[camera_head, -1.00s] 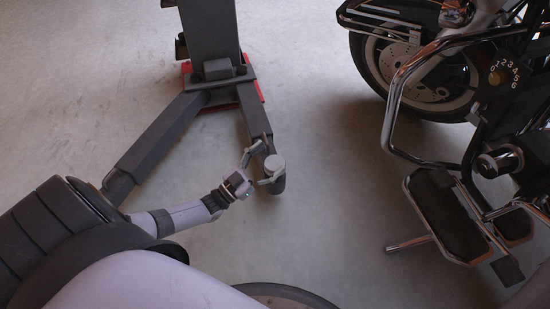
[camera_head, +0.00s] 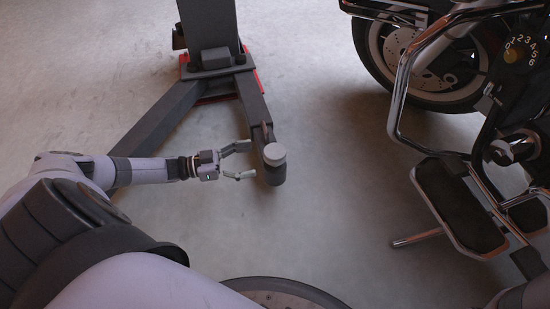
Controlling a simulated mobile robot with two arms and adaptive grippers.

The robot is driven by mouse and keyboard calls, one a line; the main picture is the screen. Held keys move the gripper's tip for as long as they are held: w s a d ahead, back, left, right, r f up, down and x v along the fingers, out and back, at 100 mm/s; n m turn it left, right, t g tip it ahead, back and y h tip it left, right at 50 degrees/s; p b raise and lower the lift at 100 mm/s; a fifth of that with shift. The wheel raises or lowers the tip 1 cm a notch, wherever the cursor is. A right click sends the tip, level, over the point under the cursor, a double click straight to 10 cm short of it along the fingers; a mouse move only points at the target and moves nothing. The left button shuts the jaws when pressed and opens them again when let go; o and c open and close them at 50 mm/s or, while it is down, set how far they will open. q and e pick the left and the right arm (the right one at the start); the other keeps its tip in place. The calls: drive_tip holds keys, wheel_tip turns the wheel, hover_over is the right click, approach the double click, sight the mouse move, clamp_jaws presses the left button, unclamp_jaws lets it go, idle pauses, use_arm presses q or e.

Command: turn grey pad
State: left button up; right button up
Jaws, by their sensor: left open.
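The grey pad (camera_head: 274,153) is a round light-grey disc on top of a dark cylinder at the near end of a lift arm (camera_head: 252,102). My left gripper (camera_head: 246,161) is open, its two fingers pointing right toward the pad. The upper finger ends close to the pad's left side and the lower finger ends below and left of it. The pad appears outside the fingers, with a small gap. My right gripper does not show.
The dark lift column (camera_head: 209,25) stands on a red-edged base at the top. A second lift arm (camera_head: 160,125) runs down-left behind my left arm. A motorcycle (camera_head: 455,205) with chrome bars and a footboard fills the right. Bare floor lies between.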

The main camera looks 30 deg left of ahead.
sight(275, 156)
use_arm(q)
drive_tip(key=b+x, duration=0.2)
drive_tip(key=x, duration=0.4)
drive_tip(key=shift+w+d+f, duration=0.15)
drive_tip(key=shift+w+d, duration=0.1)
drive_tip(key=shift+b+x, duration=0.5)
drive_tip(key=shift+x, duration=0.35)
